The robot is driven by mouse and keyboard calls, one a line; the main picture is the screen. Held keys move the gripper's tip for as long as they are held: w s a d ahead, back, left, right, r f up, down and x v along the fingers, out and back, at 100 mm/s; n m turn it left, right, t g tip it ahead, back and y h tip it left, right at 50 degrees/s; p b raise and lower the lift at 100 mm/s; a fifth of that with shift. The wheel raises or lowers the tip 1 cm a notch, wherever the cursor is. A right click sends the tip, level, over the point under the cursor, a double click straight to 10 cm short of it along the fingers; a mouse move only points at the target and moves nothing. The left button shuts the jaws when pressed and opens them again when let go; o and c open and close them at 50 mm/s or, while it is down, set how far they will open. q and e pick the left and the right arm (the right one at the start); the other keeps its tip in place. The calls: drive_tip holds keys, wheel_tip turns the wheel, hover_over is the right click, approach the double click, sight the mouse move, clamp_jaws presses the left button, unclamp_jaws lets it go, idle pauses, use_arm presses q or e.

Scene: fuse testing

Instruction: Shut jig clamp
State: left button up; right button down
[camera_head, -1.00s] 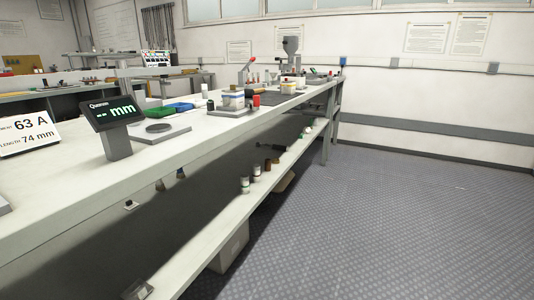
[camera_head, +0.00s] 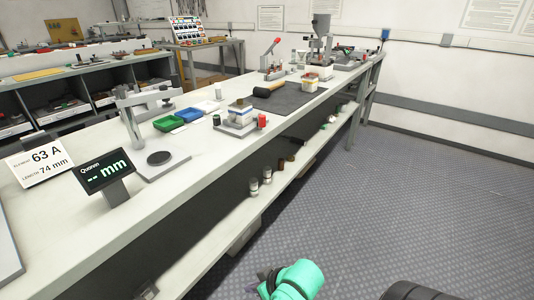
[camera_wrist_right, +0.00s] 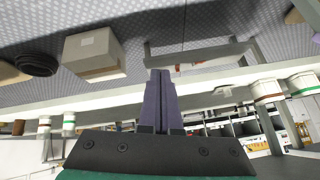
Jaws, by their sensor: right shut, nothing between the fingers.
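A jig with a red-handled lever clamp (camera_head: 272,62) stands on the far part of the long bench (camera_head: 200,165). Its red handle sticks up at a slant, so the clamp looks open. My right gripper (camera_wrist_right: 161,74) shows in the right wrist view with its two dark fingers shut together and nothing between them. My left gripper is not in view.
Jars (camera_head: 267,176) stand on the lower shelf. The floor (camera_head: 410,190) at right is clear.

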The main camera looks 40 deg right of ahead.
sight(261, 118)
drive_tip(key=w+d+r+m+t+h+p, duration=0.1)
drive_tip(key=w+d+r+m+t+p, duration=0.2)
drive_tip(key=w+d+r+m+t, duration=0.85)
drive_tip(key=s+d+r+m+g+h+p, duration=0.15)
drive_tip(key=d+r+m, duration=0.55)
drive_tip(key=d+r, duration=1.2)
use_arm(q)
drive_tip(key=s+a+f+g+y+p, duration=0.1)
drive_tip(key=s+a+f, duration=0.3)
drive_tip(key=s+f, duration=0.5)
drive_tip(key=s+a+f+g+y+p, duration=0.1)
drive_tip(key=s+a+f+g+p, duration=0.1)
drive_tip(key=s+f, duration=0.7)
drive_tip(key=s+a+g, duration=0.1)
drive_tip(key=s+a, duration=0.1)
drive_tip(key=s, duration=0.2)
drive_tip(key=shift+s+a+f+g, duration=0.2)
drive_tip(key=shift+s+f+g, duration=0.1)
use_arm(e)
drive_tip(key=w+a+r+t, duration=0.1)
drive_tip(key=w+a+r, duration=0.2)
drive_tip(key=w+a, duration=0.4)
drive_tip(key=w, duration=0.3)
drive_tip(key=shift+r, duration=0.3)
drive_tip(key=shift+w, duration=0.1)
